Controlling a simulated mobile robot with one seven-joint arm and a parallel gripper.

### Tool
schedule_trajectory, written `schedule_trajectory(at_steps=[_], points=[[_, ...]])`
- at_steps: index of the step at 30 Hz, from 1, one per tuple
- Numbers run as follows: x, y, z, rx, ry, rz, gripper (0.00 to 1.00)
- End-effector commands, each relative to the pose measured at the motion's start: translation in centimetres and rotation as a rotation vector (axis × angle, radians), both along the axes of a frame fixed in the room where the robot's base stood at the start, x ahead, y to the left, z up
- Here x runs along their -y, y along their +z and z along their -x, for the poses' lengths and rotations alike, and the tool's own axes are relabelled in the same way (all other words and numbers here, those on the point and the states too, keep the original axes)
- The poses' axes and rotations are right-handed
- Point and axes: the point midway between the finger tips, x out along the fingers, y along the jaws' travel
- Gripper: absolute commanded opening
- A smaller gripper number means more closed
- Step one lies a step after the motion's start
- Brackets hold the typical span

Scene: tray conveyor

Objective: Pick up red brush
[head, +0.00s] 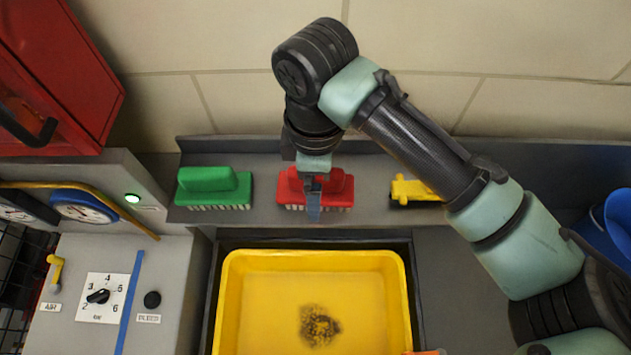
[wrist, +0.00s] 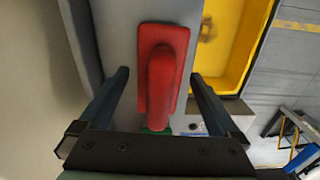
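The red brush (head: 340,189) lies bristles down on a grey shelf (head: 265,205), in the middle of the row. In the wrist view the red brush (wrist: 148,60) points away from my gripper, with its raised handle along its length. My gripper (head: 313,200) is over the brush in the head view and hides part of it. In the wrist view my gripper (wrist: 160,87) is open, with one finger on each side of the brush and visible gaps between. Whether the fingers reach down to handle height is hard to tell.
A green brush (head: 213,186) lies left of the red one, a yellow brush (head: 413,190) right, partly behind my arm. A yellow tray (head: 233,300) with a dark dirty patch stands below the shelf. A control panel (head: 68,325) with dials is at the left. A wall rises behind.

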Motion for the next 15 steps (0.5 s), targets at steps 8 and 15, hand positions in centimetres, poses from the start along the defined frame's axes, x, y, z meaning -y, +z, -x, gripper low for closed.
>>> schedule_trajectory(at_steps=[8, 15], points=[[-0.01, 0.05, 0.0, 0.0, 0.0, 0.0, 0.46], [-0.01, 0.09, -0.01, 0.001, 0.0, 0.0, 0.08]])
